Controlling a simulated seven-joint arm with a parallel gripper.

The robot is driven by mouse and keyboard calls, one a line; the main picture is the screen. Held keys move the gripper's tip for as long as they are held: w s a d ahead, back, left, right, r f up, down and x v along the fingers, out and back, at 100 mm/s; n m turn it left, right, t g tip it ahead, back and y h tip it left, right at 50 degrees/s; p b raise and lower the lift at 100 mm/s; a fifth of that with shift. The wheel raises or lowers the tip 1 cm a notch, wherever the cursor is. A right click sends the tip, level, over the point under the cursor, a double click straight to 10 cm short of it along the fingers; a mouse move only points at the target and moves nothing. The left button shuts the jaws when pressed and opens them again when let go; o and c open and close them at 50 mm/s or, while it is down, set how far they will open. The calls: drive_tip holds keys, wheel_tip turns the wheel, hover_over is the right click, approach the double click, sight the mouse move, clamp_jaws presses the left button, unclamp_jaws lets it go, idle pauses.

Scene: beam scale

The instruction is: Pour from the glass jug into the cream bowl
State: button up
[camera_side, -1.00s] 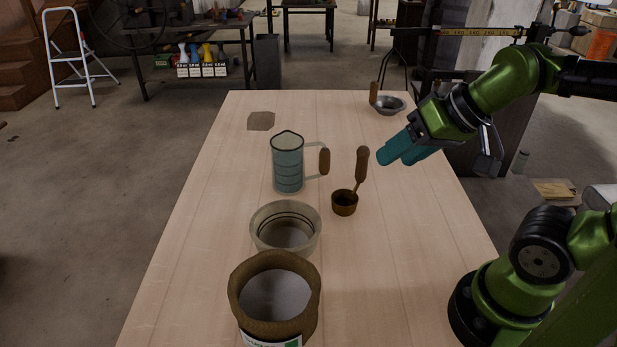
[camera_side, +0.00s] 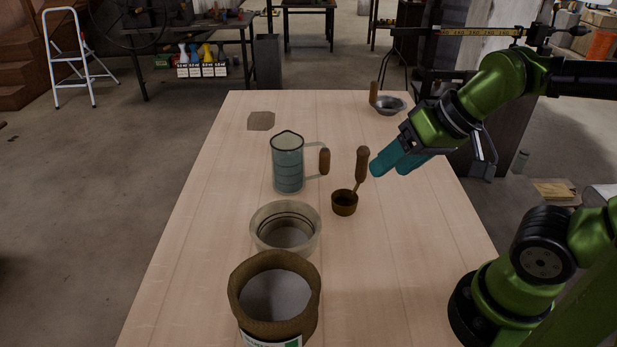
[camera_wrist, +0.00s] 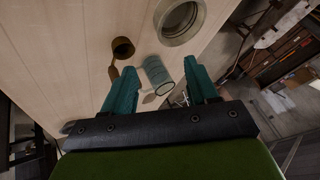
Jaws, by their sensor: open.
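The glass jug (camera_side: 288,172) stands upright on the table, pale blue-grey with dark marks and a brown grip on its right. The cream bowl (camera_side: 261,237) stands in front of it, apart from it, with dark rings inside. My gripper (camera_side: 384,167) is open and empty, with teal fingers above the table, right of the jug's handle. In the wrist view the jug (camera_wrist: 158,75) shows between my spread fingers (camera_wrist: 160,72), beyond their tips. The bowl (camera_wrist: 181,41) is at the top of that view. I cannot tell what the jug holds.
A brown scoop (camera_side: 344,204) with an upright handle stands between the jug and my gripper. A brown sack (camera_side: 240,296) is at the near edge. A metal pan (camera_side: 389,109) sits at the far right and a flat brown patch (camera_side: 261,121) at the far left. The left table side is clear.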

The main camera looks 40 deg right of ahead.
wheel_tip(320, 180, down, 9)
drive_tip(key=n+g+h, duration=0.3)
drive_tip(key=n+g, duration=0.1)
drive_tip(key=n, duration=0.2)
drive_tip(key=n+t+h, duration=0.8)
drive_tip(key=n+h, duration=0.1)
drive_tip(key=n, duration=1.6)
approach(325, 158)
drive_tip(key=x, duration=1.1)
drive_tip(key=shift+w+d+f, duration=0.2)
drive_tip(key=shift+d, duration=0.05)
clamp_jaws()
